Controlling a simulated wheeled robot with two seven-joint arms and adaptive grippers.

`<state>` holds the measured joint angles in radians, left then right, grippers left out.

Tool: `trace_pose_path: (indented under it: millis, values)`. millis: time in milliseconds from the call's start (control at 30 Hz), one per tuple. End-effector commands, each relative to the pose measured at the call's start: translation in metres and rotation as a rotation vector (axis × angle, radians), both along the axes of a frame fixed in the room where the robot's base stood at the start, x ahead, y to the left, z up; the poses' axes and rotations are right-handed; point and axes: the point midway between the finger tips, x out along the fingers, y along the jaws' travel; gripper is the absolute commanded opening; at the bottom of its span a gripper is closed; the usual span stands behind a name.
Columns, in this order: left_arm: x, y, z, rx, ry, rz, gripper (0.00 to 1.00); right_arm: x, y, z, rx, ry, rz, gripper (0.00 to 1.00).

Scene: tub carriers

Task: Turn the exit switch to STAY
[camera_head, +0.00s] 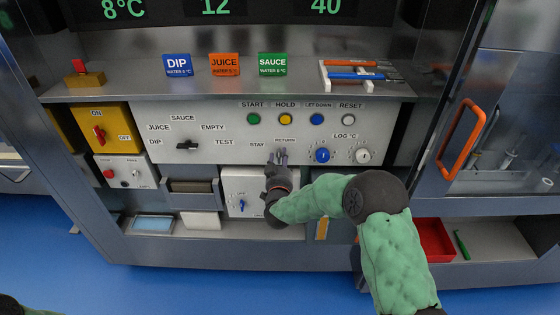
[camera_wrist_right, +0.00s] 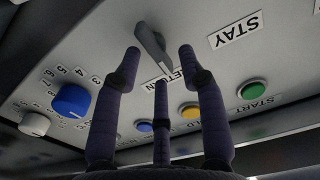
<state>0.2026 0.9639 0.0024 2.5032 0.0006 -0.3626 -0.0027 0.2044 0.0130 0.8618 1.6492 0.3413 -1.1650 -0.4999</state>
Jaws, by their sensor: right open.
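The exit switch (camera_wrist_right: 152,45) is a grey lever on the white control panel (camera_head: 215,120). In the right wrist view, the STAY label (camera_wrist_right: 237,30) is upper right of it and the partly hidden RETURN label (camera_wrist_right: 176,75) lies by its lower end. In the head view, the STAY label (camera_head: 257,144) is left of the switch, which my gripper mostly hides. My right gripper (camera_head: 278,157) is open at the panel, its dark fingers (camera_wrist_right: 160,62) spread around the lever. I cannot tell if they touch it. My left gripper is not in view.
A black selector (camera_head: 187,145) sits left on the panel. Coloured buttons (camera_head: 285,119) are above the switch; a blue knob (camera_head: 322,155) and a white knob (camera_head: 362,155) are to its right. A shelf (camera_head: 215,92) juts out above. An orange door handle (camera_head: 461,139) is far right.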

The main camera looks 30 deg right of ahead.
Motion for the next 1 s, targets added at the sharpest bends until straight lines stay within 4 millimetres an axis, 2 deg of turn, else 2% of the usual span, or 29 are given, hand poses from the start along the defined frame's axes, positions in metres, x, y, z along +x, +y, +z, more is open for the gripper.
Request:
trace_pose_path:
  millis: [367, 400, 533, 567, 1000]
  values:
    - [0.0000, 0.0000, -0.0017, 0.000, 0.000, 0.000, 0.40, 0.0061, -0.0038, 0.0004, 0.000, 0.000, 0.000, 0.41]
    - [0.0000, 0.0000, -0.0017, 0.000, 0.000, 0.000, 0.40, 0.0061, -0.0038, 0.0004, 0.000, 0.000, 0.000, 0.38]
    - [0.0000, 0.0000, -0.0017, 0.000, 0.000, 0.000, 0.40, 0.0061, -0.0037, 0.0006, 0.000, 0.000, 0.001, 0.02]
    - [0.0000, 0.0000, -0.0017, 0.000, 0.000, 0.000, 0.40, 0.0062, -0.0037, 0.0008, -0.001, -0.001, 0.001, 0.00]
    - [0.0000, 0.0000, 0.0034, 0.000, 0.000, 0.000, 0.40, 0.0076, -0.0020, 0.0039, -0.052, 0.027, 0.003, 0.00]
